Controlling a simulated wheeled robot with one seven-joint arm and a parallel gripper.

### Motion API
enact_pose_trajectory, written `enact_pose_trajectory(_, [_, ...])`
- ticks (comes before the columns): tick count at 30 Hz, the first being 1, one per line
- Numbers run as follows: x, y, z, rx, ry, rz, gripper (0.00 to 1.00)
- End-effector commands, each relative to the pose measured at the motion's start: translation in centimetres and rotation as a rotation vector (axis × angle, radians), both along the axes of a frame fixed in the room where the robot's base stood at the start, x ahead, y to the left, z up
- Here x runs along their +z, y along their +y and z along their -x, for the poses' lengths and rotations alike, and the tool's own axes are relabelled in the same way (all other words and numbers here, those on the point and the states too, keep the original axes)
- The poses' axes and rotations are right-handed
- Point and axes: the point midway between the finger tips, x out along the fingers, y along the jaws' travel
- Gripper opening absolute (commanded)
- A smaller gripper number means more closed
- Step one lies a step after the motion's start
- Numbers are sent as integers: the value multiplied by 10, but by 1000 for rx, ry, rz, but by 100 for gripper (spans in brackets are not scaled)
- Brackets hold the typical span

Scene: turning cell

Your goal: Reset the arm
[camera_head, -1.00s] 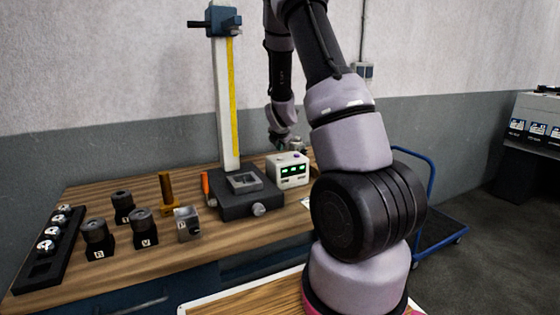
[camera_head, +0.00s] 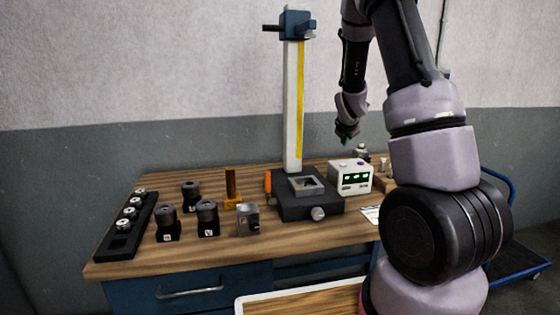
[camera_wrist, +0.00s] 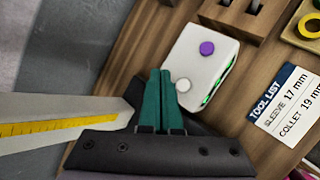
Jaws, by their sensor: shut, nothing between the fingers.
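My arm rises at the right of the head view, bends at the top and hangs down behind. My gripper (camera_head: 346,141) is above the back of the workbench (camera_head: 165,252), close to the white display box in the picture. In the wrist view its two green fingers (camera_wrist: 160,88) are together with nothing between them. They point toward the white box (camera_wrist: 207,62), which has a purple and a white button on top. I cannot tell the exact gap between fingertips and box.
A height gauge with a tall column (camera_head: 294,110) stands beside the gripper. Black holders (camera_head: 167,224), a black rack (camera_head: 126,228) and a metal block (camera_head: 248,219) stand on the bench's left. A tool list card (camera_wrist: 285,103) lies right of the box. A blue trolley (camera_head: 520,262) stands right.

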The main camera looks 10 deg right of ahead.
Motion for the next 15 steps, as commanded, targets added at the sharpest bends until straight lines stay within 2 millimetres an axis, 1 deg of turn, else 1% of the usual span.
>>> enact_pose_trajectory(2, [8, 3, 4, -27, -12, -38, 0])
enact_pose_trajectory(4, [21, 9, 11, -84, -33, -118, 0])
enact_pose_trajectory(5, [29, 13, 16, -119, -43, -166, 0])
enact_pose_trajectory(7, [50, 24, 32, -219, -72, -306, 0])
enact_pose_trajectory(11, [94, 50, 72, -445, -111, -604, 0])
enact_pose_trajectory(12, [106, 59, 85, -515, -118, -692, 0])
enact_pose_trajectory(14, [123, 71, 106, -621, -123, -821, 0])
enact_pose_trajectory(15, [134, 79, 121, -692, -126, -902, 0])
